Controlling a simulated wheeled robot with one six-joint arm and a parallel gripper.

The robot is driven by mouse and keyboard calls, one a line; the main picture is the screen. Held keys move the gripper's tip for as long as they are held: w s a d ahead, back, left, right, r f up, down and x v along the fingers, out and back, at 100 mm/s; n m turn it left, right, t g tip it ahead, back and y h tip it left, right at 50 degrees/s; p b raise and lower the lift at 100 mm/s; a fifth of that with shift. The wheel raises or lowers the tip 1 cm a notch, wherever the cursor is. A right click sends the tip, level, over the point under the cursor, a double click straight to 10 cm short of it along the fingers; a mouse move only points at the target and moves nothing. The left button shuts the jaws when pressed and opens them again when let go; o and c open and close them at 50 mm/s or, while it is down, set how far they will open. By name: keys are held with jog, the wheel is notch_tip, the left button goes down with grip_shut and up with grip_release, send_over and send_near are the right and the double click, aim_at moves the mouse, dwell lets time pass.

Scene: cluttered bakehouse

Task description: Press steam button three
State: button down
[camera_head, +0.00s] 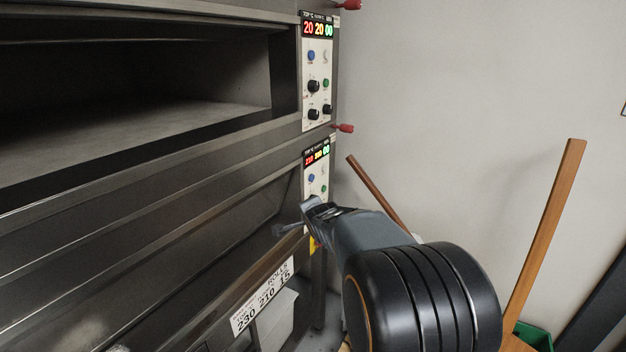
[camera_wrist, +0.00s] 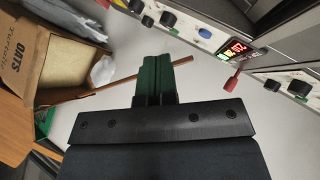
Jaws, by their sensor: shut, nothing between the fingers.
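The oven's lower control panel (camera_head: 316,168) has a lit display, a blue button (camera_head: 311,178) and a green button (camera_head: 323,188). The upper panel (camera_head: 318,70) has its own blue button (camera_head: 311,55), green button and black knobs. I cannot read which button is steam button three. My gripper (camera_head: 309,204) is shut and empty, in front of the lower part of the lower panel, hiding some of it. In the wrist view its green fingers (camera_wrist: 157,65) are together, apart from a panel with a blue button (camera_wrist: 205,34) at upper right.
Red handles (camera_head: 345,128) stick out beside the panels. A wooden stick (camera_head: 375,190) leans behind my arm, and a wooden board (camera_head: 545,230) stands at right. A cardboard box (camera_wrist: 50,60) shows at left in the wrist view. The upper oven deck is open.

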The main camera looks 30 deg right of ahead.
aim_at(312, 178)
jog(key=w+d+m+t, duration=0.3)
jog(key=d+m, duration=0.3)
jog(key=d, duration=0.2)
jog(key=w+d+m+t+h, duration=0.1)
jog(key=w+d+m+t, duration=0.2)
jog(key=d+m, duration=0.3)
jog(key=shift+d, duration=1.25)
jog(key=shift+w, duration=0.1)
jog(key=w+a+b, duration=0.1)
jog(key=w+a, duration=0.3)
jog(key=w, duration=0.3)
jog(key=shift+w+h, duration=0.3)
jog(key=shift+w, duration=0.05)
jog(key=shift+w+a, duration=0.2)
dwell(0.3)
jog(key=shift+w+a, duration=0.1)
jog(key=shift+w, duration=0.05)
